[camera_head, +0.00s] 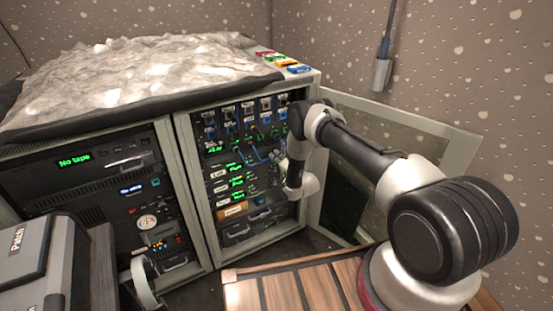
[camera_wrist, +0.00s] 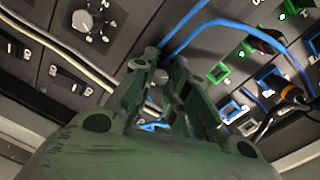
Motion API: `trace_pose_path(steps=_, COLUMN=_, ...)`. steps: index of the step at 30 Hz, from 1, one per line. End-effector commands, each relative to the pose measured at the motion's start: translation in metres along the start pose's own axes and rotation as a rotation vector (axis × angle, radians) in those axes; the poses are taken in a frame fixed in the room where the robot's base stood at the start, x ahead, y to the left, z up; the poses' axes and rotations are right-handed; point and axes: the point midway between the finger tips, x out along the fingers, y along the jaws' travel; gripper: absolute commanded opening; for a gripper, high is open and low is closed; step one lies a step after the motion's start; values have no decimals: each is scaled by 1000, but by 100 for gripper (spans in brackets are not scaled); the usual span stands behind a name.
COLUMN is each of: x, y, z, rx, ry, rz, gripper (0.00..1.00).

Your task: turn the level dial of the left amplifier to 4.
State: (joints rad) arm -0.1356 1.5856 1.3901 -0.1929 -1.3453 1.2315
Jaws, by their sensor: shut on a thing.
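In the wrist view, my gripper (camera_wrist: 164,62) reaches into the equipment panel with its two dark green fingers close together. They are shut on a small grey dial (camera_wrist: 157,76), mostly hidden between them, so its pointer and scale cannot be read. Another round dial (camera_wrist: 89,22) with white marks around it is in full view at the upper left, apart from the fingers. I cannot tell which amplifier either dial belongs to.
Blue cables (camera_wrist: 225,24) and a pale cable (camera_wrist: 60,42) cross the panel near my fingers. An orange-tipped plug (camera_wrist: 292,93) sticks out at the right. A wooden top (camera_head: 290,290) lies in front.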

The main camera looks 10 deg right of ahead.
Motion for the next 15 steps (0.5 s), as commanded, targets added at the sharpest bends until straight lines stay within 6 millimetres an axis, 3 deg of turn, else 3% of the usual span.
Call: trace_pose_path(steps=15, x=0, y=0, z=-1, rx=161, ry=-7, rz=-5, gripper=0)
